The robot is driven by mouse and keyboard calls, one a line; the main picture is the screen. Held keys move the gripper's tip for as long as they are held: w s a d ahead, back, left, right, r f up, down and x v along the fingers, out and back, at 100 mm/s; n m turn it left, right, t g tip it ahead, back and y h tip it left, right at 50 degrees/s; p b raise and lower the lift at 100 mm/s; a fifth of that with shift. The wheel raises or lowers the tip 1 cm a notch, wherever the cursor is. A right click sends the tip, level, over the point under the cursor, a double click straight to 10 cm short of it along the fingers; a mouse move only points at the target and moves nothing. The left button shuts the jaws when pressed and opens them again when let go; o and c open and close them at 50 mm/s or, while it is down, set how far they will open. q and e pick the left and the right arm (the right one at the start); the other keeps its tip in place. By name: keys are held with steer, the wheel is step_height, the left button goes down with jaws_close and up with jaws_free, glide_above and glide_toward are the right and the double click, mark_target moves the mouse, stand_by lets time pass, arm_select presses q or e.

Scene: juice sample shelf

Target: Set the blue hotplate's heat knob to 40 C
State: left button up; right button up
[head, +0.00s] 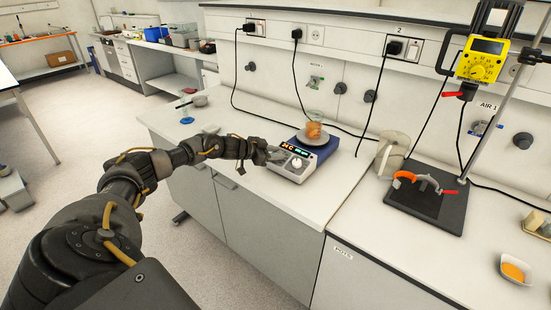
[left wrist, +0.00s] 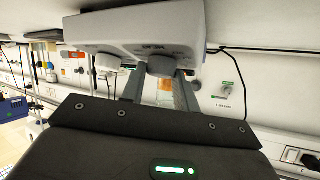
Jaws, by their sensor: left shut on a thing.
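The blue hotplate (head: 324,149) stands on the bench with its white front panel (head: 283,174) towards me. The panel has a red and green lit display, too small to read surely, and a white knob (head: 297,162) on its right. My left gripper (head: 264,154) is at the panel's left side and hides that part. In the left wrist view, the hotplate's white body (left wrist: 130,25) is at the top with two knobs. My left gripper's fingers (left wrist: 158,85) are shut around one knob (left wrist: 160,65); the other knob (left wrist: 108,62) is free. The knob's setting cannot be read. My right gripper is out of view.
A glass beaker with orange contents (head: 313,130) sits on the hotplate's top. A clear jug (head: 391,155) and a black stand base (head: 428,197) with an orange-handled clamp are to the right. Cables hang behind. The bench front left of the hotplate is mostly clear.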

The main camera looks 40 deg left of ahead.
arm_select(q)
steer(key=shift+w+a+m+g+h+b, duration=0.1)
steer(key=shift+m+g+h+b, duration=0.7)
steer(key=shift+m+b, duration=0.5)
steer(key=o, duration=1)
steer(key=shift+c, duration=0.2)
steer(key=b+v, duration=0.3)
steer(key=v, duration=0.8)
steer(key=shift+f, duration=0.2)
steer(key=shift+a, duration=0.15)
